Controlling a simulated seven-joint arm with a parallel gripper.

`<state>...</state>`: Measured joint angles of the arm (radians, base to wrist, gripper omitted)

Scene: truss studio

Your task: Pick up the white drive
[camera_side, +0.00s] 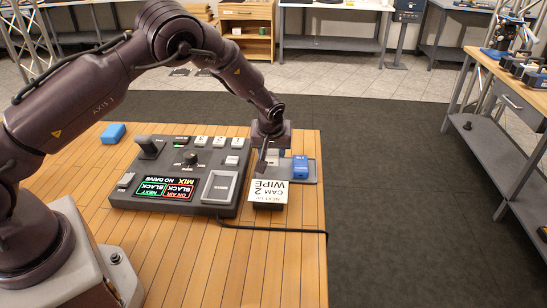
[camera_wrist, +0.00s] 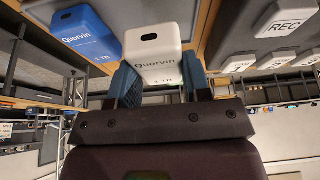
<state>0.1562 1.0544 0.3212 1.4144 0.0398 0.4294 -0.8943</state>
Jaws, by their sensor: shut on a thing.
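The white drive (camera_wrist: 153,48) shows in the wrist view with its dark slot and "Quorvin" lettering, between the blue fingers of my gripper (camera_wrist: 160,82). My gripper is shut on it. In the side view my gripper (camera_side: 270,150) points down over the back part of the grey tray (camera_side: 313,176), and its fingers and wrist largely hide the white drive there. I cannot tell whether the drive touches the tray. A blue drive (camera_side: 300,167) stands in the tray just right of my gripper; it also shows at the upper left of the wrist view (camera_wrist: 85,36).
The switcher console (camera_side: 180,172) lies close to the left of the tray. A "CAM 2 WIPE" card (camera_side: 266,193) stands in front of my gripper. Another blue block (camera_side: 113,132) sits at the table's back left. A black cable (camera_side: 270,229) crosses the clear front boards.

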